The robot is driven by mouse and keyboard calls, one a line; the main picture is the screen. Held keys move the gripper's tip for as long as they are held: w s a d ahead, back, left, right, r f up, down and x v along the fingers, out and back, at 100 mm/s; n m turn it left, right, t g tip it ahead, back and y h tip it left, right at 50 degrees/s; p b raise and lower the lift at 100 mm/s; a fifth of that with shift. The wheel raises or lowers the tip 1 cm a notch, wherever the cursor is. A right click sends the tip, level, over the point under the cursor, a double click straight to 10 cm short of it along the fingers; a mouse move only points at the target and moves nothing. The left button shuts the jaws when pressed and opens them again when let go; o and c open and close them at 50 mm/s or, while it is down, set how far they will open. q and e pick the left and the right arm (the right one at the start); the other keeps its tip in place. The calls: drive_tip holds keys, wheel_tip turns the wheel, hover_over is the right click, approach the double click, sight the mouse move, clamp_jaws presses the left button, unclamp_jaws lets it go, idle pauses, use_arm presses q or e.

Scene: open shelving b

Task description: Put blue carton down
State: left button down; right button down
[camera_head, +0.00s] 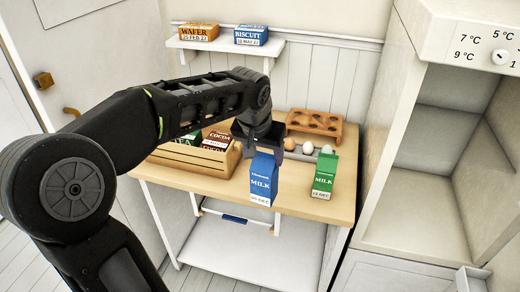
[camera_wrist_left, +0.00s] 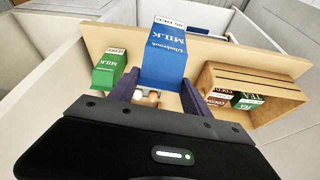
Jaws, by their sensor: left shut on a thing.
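The blue milk carton (camera_head: 263,180) is upright at the front edge of the wooden tabletop (camera_head: 219,196) in the head view. My left gripper (camera_head: 260,150) is shut on its upper part from behind. In the left wrist view the blue carton (camera_wrist_left: 164,58) sits between the two dark fingers of the left gripper (camera_wrist_left: 158,88). Its base overlaps the table's front edge, and I cannot tell whether it touches the top. My right gripper is not in view.
A green milk carton (camera_head: 325,175) stands close by on the right. A wooden crate (camera_head: 205,160) with cocoa and tea boxes is at left. Eggs (camera_head: 308,149) and an egg holder (camera_head: 314,124) are behind. An open compartment (camera_head: 420,205) is at far right.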

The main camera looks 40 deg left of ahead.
use_arm(q)
drive_tip(key=w+d+f+m+h, duration=0.1)
drive_tip(key=w+d+f, duration=0.3)
drive_tip(key=d+f, duration=0.9)
drive_tip(key=d+m, duration=0.1)
drive_tip(key=d, duration=0.2)
drive_tip(key=shift+f+m, duration=0.15)
drive_tip(key=shift+m, duration=0.25)
drive_tip(key=shift+a, duration=0.1)
